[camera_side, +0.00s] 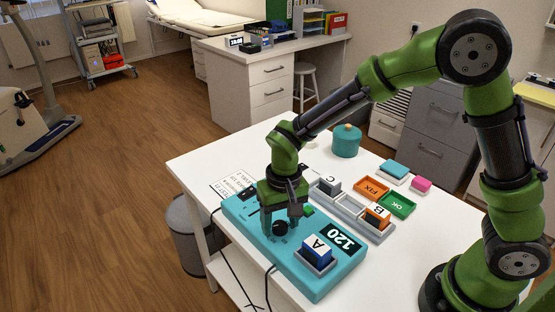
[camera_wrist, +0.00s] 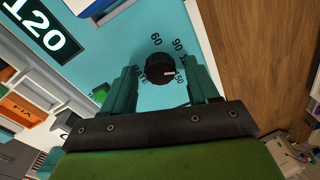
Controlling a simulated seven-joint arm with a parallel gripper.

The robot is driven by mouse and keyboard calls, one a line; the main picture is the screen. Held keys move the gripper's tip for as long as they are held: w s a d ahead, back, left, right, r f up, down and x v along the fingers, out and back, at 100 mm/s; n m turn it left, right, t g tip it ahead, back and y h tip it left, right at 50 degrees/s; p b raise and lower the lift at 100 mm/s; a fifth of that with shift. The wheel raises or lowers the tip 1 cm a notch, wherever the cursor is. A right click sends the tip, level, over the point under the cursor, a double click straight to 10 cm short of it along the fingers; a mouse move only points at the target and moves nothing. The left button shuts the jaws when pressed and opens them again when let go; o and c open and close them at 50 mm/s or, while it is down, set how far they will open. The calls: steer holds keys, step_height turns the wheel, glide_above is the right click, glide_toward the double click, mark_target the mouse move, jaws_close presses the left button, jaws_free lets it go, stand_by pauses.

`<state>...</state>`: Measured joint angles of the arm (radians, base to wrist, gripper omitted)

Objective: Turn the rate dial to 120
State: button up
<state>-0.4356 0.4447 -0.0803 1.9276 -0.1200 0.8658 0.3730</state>
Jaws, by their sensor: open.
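The rate dial is a black round knob (camera_side: 280,228) on a teal console (camera_side: 262,246); the knob also shows in the wrist view (camera_wrist: 160,69). Its white mark points right, toward the right finger. Numbers 60 and 90 show around it; others are partly hidden by my fingers. A black display (camera_side: 342,240) on the console reads 120, also seen in the wrist view (camera_wrist: 42,28). My gripper (camera_side: 285,222) points down over the dial. Its open fingers (camera_wrist: 160,72) stand on either side of the knob; I cannot tell whether they touch it.
A blue-and-white block marked A (camera_side: 317,250) sits on the console near the display. Blocks C (camera_side: 328,185) and B (camera_side: 377,216), orange FIX (camera_side: 371,188) and green OK (camera_side: 397,204) trays, and a teal jar (camera_side: 346,140) stand behind. The white table (camera_side: 405,257) is clear at front right.

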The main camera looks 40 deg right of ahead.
mark_target(283, 223)
step_height(283, 223, up, 17)
steer(key=shift+d, duration=0.4)
steer(key=shift+f, duration=0.1)
steer(key=s+d+r+t+y, duration=0.1)
steer(key=s+d+r+t, duration=0.1)
steer(key=s+d+t, duration=0.5)
steer(key=s+d, duration=0.4)
steer(key=s, duration=0.2)
steer(key=shift+s+r, duration=0.2)
steer(key=shift+r, duration=0.1)
stand_by(0.4)
